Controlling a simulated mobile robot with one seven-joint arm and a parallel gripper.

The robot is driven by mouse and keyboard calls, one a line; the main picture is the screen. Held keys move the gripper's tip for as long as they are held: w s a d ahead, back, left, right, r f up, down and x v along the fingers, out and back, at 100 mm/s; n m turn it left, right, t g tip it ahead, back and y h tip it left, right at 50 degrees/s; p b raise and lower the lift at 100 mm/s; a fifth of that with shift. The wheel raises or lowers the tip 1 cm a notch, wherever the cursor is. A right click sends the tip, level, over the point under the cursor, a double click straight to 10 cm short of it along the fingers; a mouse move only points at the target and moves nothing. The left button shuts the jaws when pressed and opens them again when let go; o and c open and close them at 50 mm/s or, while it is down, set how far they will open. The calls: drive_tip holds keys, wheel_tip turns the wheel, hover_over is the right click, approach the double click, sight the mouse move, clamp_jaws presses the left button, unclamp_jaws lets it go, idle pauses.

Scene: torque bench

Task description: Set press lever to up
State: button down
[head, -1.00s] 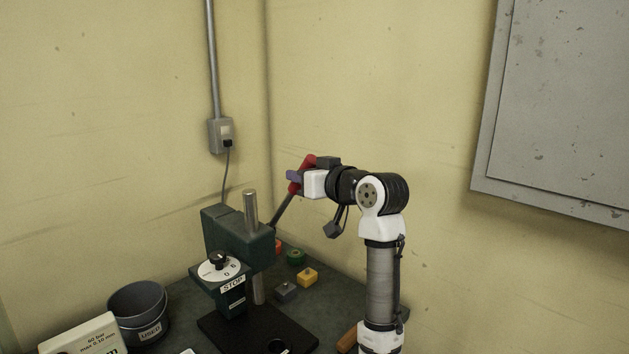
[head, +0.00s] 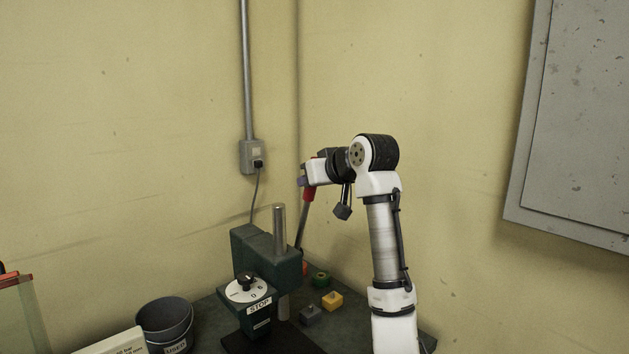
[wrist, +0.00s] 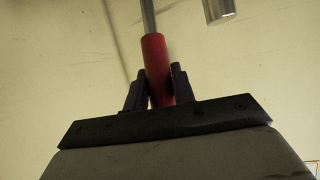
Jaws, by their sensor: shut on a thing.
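The green press (head: 268,258) stands on the bench, with a dial and a STOP label on its front. Its lever (head: 303,222) is a grey rod rising from the press's right side, steep and leaning slightly right, with a red grip (head: 309,194) at the top. My gripper (head: 304,182) is shut on the red grip. In the wrist view the two dark fingers of my gripper (wrist: 158,74) stand on either side of the red grip (wrist: 153,48), and the rod runs on beyond it. My gripper hides part of the grip in the head view.
Several small blocks, including a yellow one (head: 332,300) and a grey one (head: 311,314), lie right of the press. A dark bucket (head: 165,322) stands left of it. The press's upright steel column (head: 279,228) is close to the lever. Walls rise behind; a grey panel (head: 580,120) hangs at right.

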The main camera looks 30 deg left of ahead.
drive_tip(key=shift+a+r, duration=0.1)
drive_tip(key=shift+r, duration=0.15)
drive_tip(key=c, duration=1.5)
unclamp_jaws()
drive_tip(key=o, duration=0.3)
drive_tip(key=shift+w+a+f, duration=0.1)
drive_tip(key=shift+a+f, duration=0.1)
drive_tip(key=shift+o, duration=0.2)
drive_tip(key=shift+d, duration=0.2)
drive_tip(key=shift+d+r, duration=0.1)
drive_tip(key=shift+d, duration=0.1)
drive_tip(key=b+v, duration=0.5)
drive_tip(key=v, duration=0.8)
drive_tip(key=shift+s, duration=0.25)
drive_tip(key=shift+r, duration=0.1)
